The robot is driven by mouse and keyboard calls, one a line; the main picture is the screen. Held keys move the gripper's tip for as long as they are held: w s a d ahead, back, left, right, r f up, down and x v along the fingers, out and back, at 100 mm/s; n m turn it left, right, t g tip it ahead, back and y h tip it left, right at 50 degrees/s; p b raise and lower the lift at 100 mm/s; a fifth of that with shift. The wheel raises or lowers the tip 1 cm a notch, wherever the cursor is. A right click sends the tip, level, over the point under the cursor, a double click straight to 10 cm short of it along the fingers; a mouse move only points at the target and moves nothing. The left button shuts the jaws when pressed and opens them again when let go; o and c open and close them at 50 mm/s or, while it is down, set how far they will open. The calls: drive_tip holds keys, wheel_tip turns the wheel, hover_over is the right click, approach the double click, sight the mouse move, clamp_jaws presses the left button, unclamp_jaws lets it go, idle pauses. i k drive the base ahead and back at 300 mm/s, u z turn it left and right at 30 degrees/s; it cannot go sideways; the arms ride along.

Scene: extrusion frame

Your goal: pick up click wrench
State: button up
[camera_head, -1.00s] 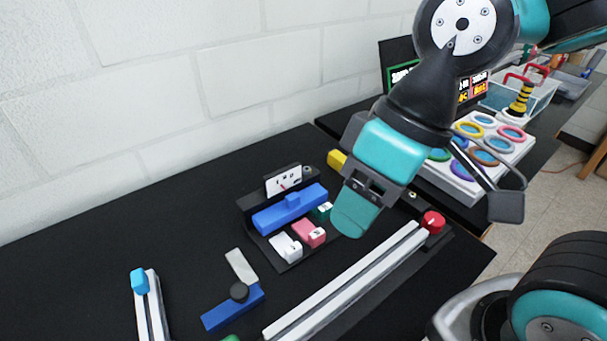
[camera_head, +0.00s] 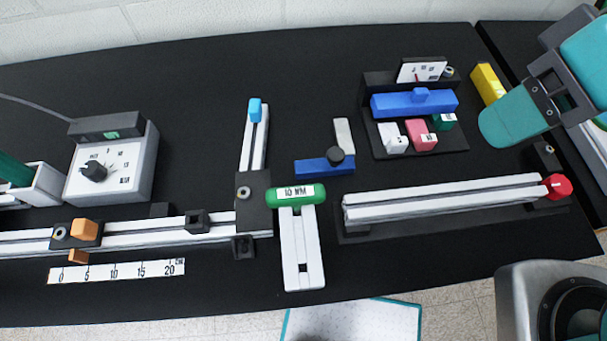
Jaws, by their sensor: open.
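A T-shaped tool with a green grip marked "10 NM" (camera_head: 296,194) lies on the black bench at the middle front. Its pale flat shaft (camera_head: 302,250) points to the front edge. I take it to be the click wrench, though no label names it so. My gripper (camera_head: 512,117) is at the upper right, above the bench, far to the right of the tool and apart from it. One teal finger shows clearly; the rest of the gripper is partly cut off by the frame. It is open, and I see nothing held in it.
Right of the tool is a pale rail with a red knob (camera_head: 556,186). Left are a rail frame (camera_head: 160,234), a scale strip (camera_head: 115,271) and a dial box (camera_head: 112,166). Behind stand a blue-handled piece (camera_head: 325,167) and a parts tray (camera_head: 372,140).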

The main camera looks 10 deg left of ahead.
sight(296, 197)
drive_tip(key=u, duration=0.05)
drive_tip(key=k, duration=0.5)
drive_tip(key=z, duration=2.25)
drive_tip(key=k, duration=1.6)
drive_tip(key=u, duration=2.15)
drive_tip(key=i, duration=0.5)
